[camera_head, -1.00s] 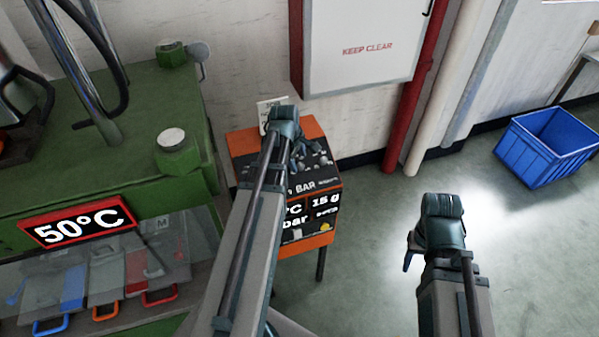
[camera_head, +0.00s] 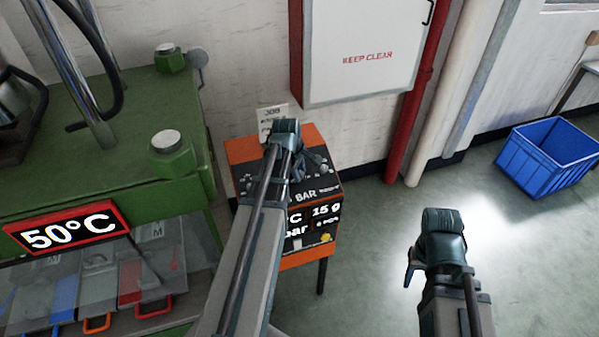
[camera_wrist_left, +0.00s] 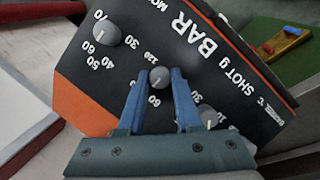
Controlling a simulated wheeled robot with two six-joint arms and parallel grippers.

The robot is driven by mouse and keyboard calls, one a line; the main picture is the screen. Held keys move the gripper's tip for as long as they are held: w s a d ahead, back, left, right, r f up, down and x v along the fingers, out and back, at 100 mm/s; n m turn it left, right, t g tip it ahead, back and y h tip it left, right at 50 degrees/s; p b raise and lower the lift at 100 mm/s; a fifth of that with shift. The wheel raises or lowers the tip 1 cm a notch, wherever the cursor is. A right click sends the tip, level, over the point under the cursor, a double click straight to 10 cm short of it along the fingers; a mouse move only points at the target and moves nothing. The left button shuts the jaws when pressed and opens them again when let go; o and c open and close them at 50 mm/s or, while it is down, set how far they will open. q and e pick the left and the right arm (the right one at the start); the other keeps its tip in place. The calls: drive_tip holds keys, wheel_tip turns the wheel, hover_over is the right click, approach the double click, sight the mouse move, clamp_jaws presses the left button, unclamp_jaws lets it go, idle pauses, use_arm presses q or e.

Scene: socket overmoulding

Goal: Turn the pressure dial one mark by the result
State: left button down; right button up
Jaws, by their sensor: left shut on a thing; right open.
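The orange and black control box (camera_head: 240,152) stands against the wall, with its dials on the sloping top. In the left wrist view the pressure dial, a grey round knob (camera_wrist_left: 159,78) with marks such as 60 and 120 around it, sits between the fingers of my left gripper (camera_wrist_left: 160,74). The gripper is shut on this dial. In the head view my left gripper (camera_head: 297,165) is over the box and hides most of the dials. My right gripper (camera_head: 411,268) is open and empty over the floor at the right.
A job card (camera_head: 273,118) stands behind the box. A green press (camera_head: 90,180) reading 50°C is left. A blue crate (camera_head: 545,160) stands right.

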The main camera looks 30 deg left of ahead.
use_arm(q)
drive_tip(key=shift+m, duration=0.3)
drive_tip(key=m+g, duration=0.1)
drive_tip(key=m, duration=0.2)
drive_tip(key=shift+w+p, duration=0.2)
drive_tip(key=shift+p, duration=0.15)
drive_tip(key=shift+m+g+y, duration=0.3)
drive_tip(key=shift+m+g, duration=0.4)
drive_tip(key=shift+m, duration=1.1)
drive_tip(key=c, duration=0.6)
unclamp_jaws()
drive_tip(key=shift+r+p, duration=0.15)
drive_tip(key=shift+p, duration=0.15)
